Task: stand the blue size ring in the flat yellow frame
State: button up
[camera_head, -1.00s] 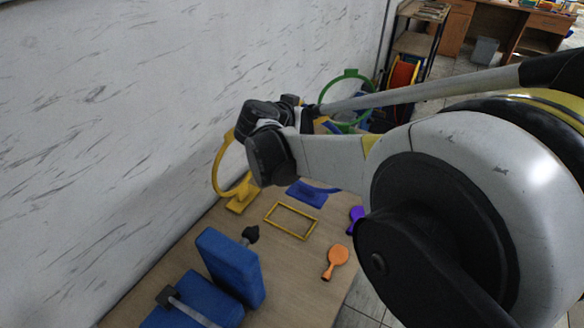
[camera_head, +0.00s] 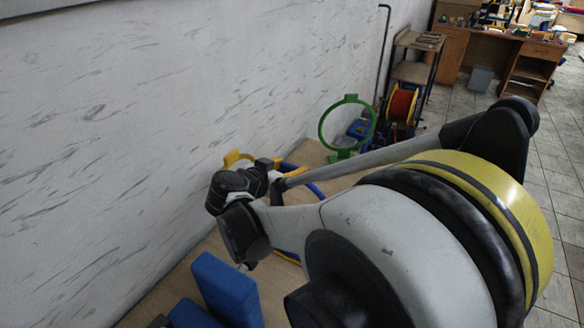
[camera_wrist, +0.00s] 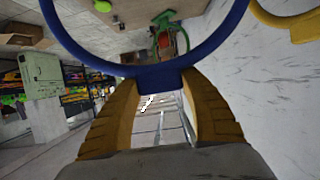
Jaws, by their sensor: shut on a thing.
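The blue size ring (camera_wrist: 158,78) fills the top of the wrist view. Its thick lower block sits between the two yellow fingers of my gripper (camera_wrist: 160,86), which is shut on it. In the head view, a blue arc of the ring (camera_head: 307,181) shows just beyond my wrist; my arm covers the rest. The flat yellow frame (camera_head: 287,257) lies on the table, and only a thin strip of it shows below my forearm. How far the ring is from the frame cannot be told.
A yellow ring (camera_head: 234,158) stands by the wall behind my wrist. A green ring (camera_head: 322,124) stands at the table's far end, near a rack with a red spool (camera_head: 402,104). A blue block (camera_head: 226,290) is at the near left. The marbled wall closes the left side.

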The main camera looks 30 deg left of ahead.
jog(key=shift+f, duration=0.15)
jog(key=o, duration=1.4)
jog(key=shift+r, duration=0.3)
jog(key=p+v, duration=0.2)
jog(key=v, duration=0.9)
jog(key=shift+s+r, duration=0.1)
jog(key=shift+s, duration=0.3)
